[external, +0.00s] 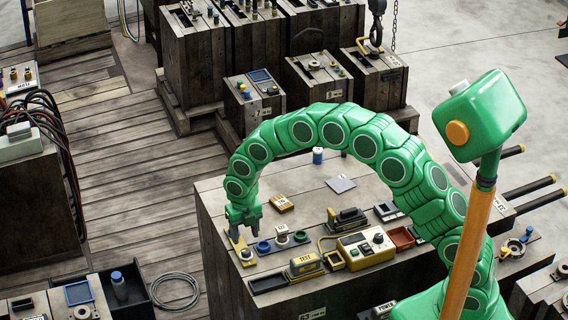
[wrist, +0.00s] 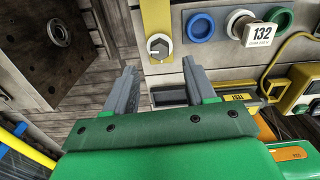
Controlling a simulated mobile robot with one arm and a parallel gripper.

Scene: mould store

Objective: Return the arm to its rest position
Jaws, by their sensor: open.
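My arm (external: 365,147) is green and segmented and arches over the wooden bench from the right. My gripper (external: 243,222) points down at the bench's left end. In the wrist view my gripper (wrist: 159,72) has its two grey fingers apart with nothing between them. A yellow plate (wrist: 156,14) with a grey and white knob (wrist: 159,46) lies just ahead of the fingertips. In the external view the yellow plate (external: 236,241) is right beside the gripper and partly hidden by it. I cannot tell whether they touch.
A blue ring (external: 263,247), a white knob tagged 132 (external: 282,237) and a yellow TEST block (external: 305,265) stand close by. A control box (external: 366,248) and a black-handled device (external: 347,219) are under the arch. A green box on an orange post (external: 480,115) rises at right.

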